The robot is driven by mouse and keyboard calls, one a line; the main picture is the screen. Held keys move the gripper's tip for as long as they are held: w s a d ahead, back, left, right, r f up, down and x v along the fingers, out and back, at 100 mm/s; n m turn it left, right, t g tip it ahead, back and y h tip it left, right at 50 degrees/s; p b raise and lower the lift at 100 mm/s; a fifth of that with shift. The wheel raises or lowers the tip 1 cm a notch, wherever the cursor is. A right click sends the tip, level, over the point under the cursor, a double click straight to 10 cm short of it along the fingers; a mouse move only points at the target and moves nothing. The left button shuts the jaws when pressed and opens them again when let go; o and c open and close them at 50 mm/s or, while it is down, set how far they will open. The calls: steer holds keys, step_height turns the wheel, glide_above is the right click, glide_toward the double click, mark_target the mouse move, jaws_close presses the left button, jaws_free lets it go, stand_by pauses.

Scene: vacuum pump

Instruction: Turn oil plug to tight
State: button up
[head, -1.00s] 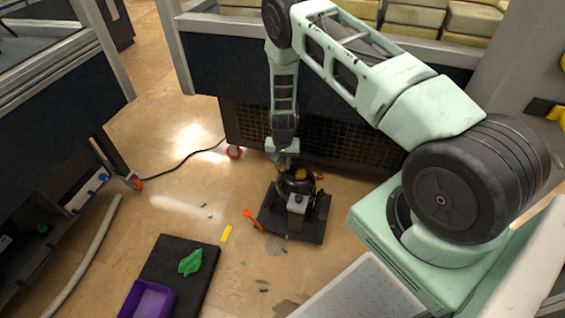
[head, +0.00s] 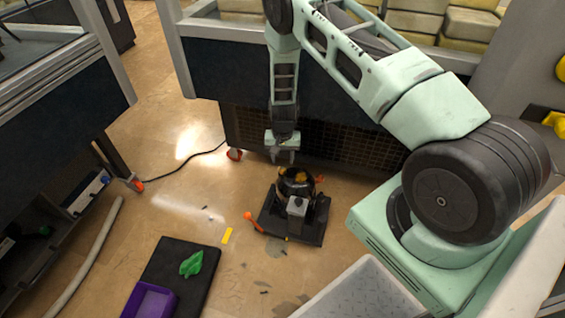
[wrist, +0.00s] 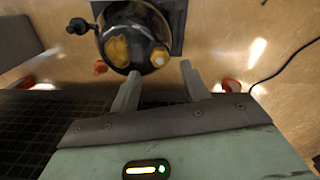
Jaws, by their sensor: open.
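The vacuum pump (head: 297,205) stands on a dark base plate on the floor. It has a round black body with yellow-orange patches and a grey box in front. In the wrist view the round pump body (wrist: 113,40) shows a yellow patch and a small pale, yellow-ringed spot (wrist: 158,57), which may be the oil plug; I cannot tell for sure. My gripper (head: 283,157) is above and behind the pump, apart from it. In the wrist view my gripper (wrist: 160,80) has its two fingers apart with nothing between them, pointing toward the pump's edge.
An orange-handled tool (head: 252,220) and a yellow piece (head: 227,235) lie left of the pump. A black mat (head: 205,262) holds a green item (head: 191,263) and a purple bin (head: 149,300). A dark mesh-sided cabinet (head: 340,145) stands close behind.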

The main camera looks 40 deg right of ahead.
mark_target(283, 168)
step_height(283, 168, up, 13)
steer(key=p, duration=0.3)
steer(key=shift+f, duration=0.15)
